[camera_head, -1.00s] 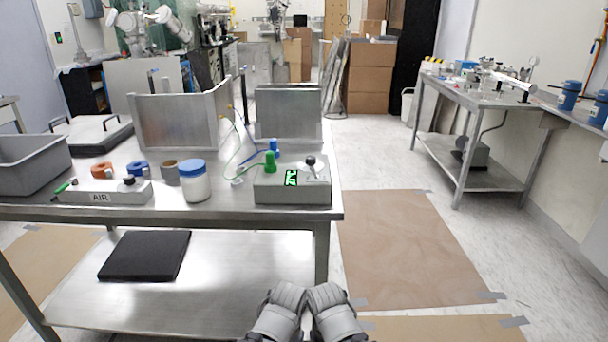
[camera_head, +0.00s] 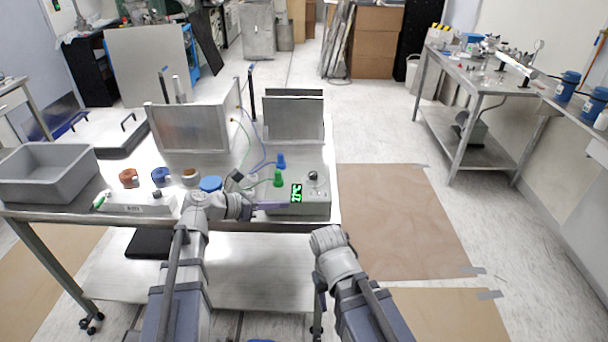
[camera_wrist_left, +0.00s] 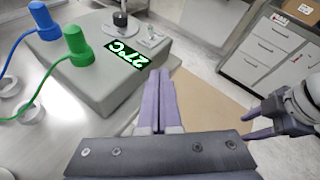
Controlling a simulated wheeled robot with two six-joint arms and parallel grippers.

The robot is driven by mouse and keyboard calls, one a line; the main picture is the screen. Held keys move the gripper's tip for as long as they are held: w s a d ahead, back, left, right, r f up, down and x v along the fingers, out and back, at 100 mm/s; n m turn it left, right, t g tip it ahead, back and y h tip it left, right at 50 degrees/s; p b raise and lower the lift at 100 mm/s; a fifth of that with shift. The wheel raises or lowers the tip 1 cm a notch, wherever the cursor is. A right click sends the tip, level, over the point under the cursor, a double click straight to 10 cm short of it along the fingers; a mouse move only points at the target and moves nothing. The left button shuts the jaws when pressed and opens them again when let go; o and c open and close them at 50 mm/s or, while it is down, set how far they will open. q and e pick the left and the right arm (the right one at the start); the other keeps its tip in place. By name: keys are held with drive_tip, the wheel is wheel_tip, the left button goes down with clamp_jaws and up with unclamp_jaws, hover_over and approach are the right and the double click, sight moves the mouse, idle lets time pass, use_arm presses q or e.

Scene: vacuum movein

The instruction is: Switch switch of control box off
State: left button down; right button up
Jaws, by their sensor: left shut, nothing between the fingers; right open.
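The grey control box (camera_head: 320,205) stands on the metal table near its right front corner. Its black-knobbed switch (camera_head: 313,176) is on top, behind the lit green display (camera_head: 297,192). In the left wrist view the box (camera_wrist_left: 90,85) shows the switch (camera_wrist_left: 121,19) at the top and the display (camera_wrist_left: 127,53) closer. My left gripper (camera_head: 284,206) is shut and empty, in front of the box, with its purple fingers (camera_wrist_left: 160,75) pointing toward it; contact is unclear. My right gripper (camera_wrist_left: 250,128) is open and empty, right of the left one. Its fingers are hidden in the head view.
Green (camera_head: 278,178) and blue (camera_head: 281,161) connectors with hoses stand left of the switch. A blue-lidded jar (camera_head: 210,184) is behind my left arm. Tape rolls, a grey bin (camera_head: 48,178) and metal panels occupy the table.

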use_arm(q)
drive_tip(key=shift+w+a+r+n+t, duration=0.25)
drive_tip(key=shift+a+r+n, duration=0.1)
drive_tip(key=shift+r+n, duration=0.2)
drive_tip(key=shift+w+a+r+n+t, duration=0.15)
drive_tip(key=shift+w+a+r+n, duration=0.15)
drive_tip(key=shift+r+n, duration=0.25)
use_arm(e)
drive_tip(key=shift+r, duration=0.5)
use_arm(q)
drive_tip(key=b, duration=0.3)
approach(316, 191)
drive_tip(key=x, duration=0.4)
drive_tip(key=shift+w+a+f, duration=0.1)
drive_tip(key=shift+w+f, duration=0.05)
drive_tip(key=shift+f, duration=0.2)
drive_tip(key=shift+x, duration=0.8)
use_arm(e)
drive_tip(key=shift+f, duration=1.65)
use_arm(q)
drive_tip(key=shift+r, duration=0.15)
use_arm(e)
drive_tip(key=shift+r, duration=0.1)
